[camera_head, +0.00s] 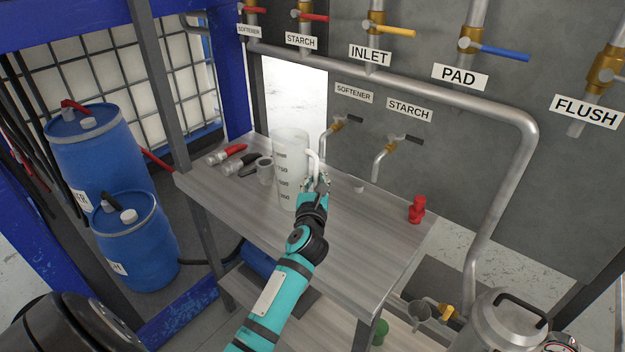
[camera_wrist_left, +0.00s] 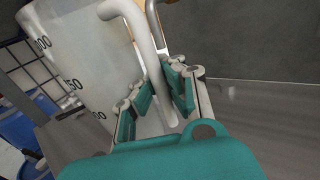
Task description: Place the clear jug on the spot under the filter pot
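The clear jug (camera_head: 290,160) is tall, translucent and marked with a volume scale, and stands upright at the left part of the grey table. It also shows at the left of the left wrist view (camera_wrist_left: 85,60). My left gripper (camera_head: 319,183) is at the jug's pale handle. In the left wrist view its fingers (camera_wrist_left: 160,95) lie on both sides of the handle, close against it. A metal vessel (camera_head: 503,325) with a black handle at the lower right may be the filter pot. The spot under it is hidden. My right gripper is not in view.
The table (camera_head: 350,245) has clear room at its middle and front. A red fitting (camera_head: 417,209) stands at the right edge. Starch and softener taps (camera_head: 389,148) hang behind.

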